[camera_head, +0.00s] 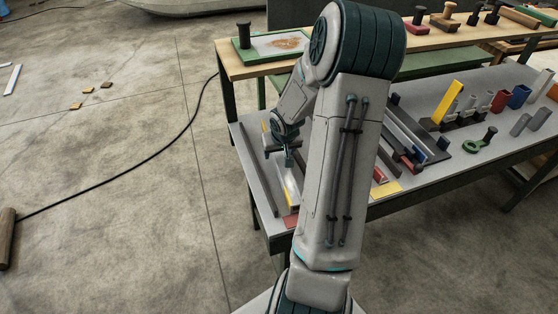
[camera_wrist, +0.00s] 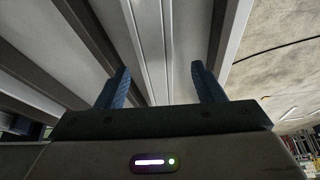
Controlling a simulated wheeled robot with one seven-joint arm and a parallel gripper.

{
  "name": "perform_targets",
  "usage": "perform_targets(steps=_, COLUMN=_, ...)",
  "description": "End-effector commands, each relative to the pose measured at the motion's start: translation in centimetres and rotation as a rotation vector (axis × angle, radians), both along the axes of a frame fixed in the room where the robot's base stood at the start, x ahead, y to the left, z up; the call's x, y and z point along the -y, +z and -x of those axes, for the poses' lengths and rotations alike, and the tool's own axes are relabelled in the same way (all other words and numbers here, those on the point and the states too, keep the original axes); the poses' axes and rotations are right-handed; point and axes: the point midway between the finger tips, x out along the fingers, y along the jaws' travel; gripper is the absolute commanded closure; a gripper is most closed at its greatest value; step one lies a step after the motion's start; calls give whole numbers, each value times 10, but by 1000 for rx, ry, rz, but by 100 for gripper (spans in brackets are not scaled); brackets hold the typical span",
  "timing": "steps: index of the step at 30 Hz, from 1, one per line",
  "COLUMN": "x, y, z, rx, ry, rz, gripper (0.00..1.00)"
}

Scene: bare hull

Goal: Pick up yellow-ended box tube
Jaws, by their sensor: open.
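In the head view my gripper (camera_head: 282,156) is over the left part of the grey bench, pointing down among long metal bars. In the wrist view my gripper (camera_wrist: 163,82) is open, with a blue finger on each side of a long light-grey bar (camera_wrist: 152,45). I cannot tell whether the fingers reach down beside it. In the head view a pale bar (camera_head: 291,188) runs below the gripper, with a yellow patch (camera_head: 265,126) near the far side. Whether that yellow is this bar's end is unclear, as my arm hides much of it.
A dark bar (camera_head: 259,170) lies along the bench's left edge. Right of my arm are several bars, a yellow plate (camera_head: 386,190), a tilted yellow piece (camera_head: 448,101) and a green ring (camera_head: 472,146). A wooden-topped bench (camera_head: 236,66) stands behind. Floor at left is mostly clear.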

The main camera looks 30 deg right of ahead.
Motion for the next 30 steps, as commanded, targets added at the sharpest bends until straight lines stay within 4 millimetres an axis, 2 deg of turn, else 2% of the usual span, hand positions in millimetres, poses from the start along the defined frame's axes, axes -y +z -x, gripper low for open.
perform_targets(steps=8, x=9, y=-33, z=-13, rx=-2, ry=1, rz=-1, gripper=38)
perform_targets(steps=17, x=10, y=-36, z=-14, rx=0, ry=0, rz=0, gripper=38)
perform_targets(steps=23, x=10, y=-36, z=-14, rx=0, ry=0, rz=0, gripper=94)
perform_targets(steps=24, x=10, y=-36, z=-14, rx=0, ry=0, rz=0, gripper=98)
perform_targets(steps=30, x=10, y=-35, z=-14, rx=1, ry=0, rz=0, gripper=97)
